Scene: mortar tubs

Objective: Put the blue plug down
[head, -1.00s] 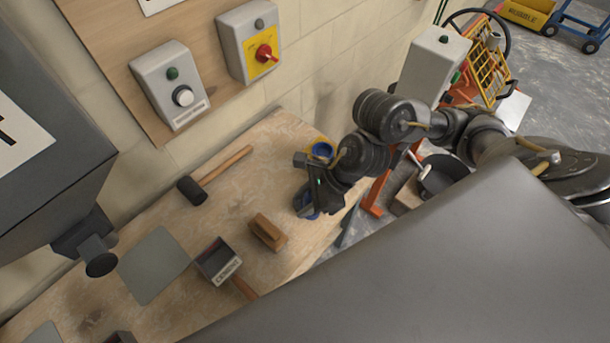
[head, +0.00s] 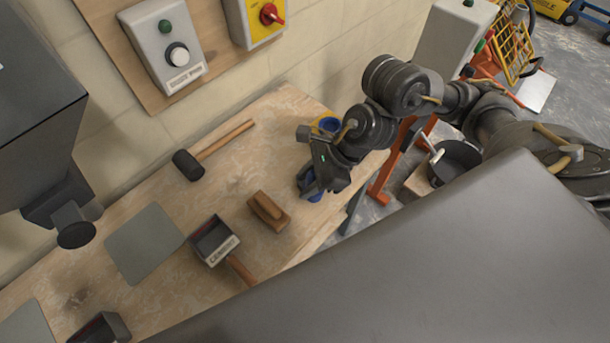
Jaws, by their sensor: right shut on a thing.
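My right gripper (head: 311,182) is low over the far right part of the wooden bench top and is shut on the blue plug (head: 315,197). Only small blue parts of the plug show beside and below the dark fingers. I cannot tell whether the plug touches the bench. Just behind the gripper is another blue round thing with yellow beside it (head: 329,125), partly covered by my wrist.
The bench (head: 235,140) bears a mallet (head: 189,165), a wooden float (head: 268,211), a scoop-like tool (head: 213,241) and a grey plate (head: 144,243). Switch boxes (head: 163,45) hang on the wall. A black pan (head: 455,160) stands right of the bench. Bare wood lies left of my gripper.

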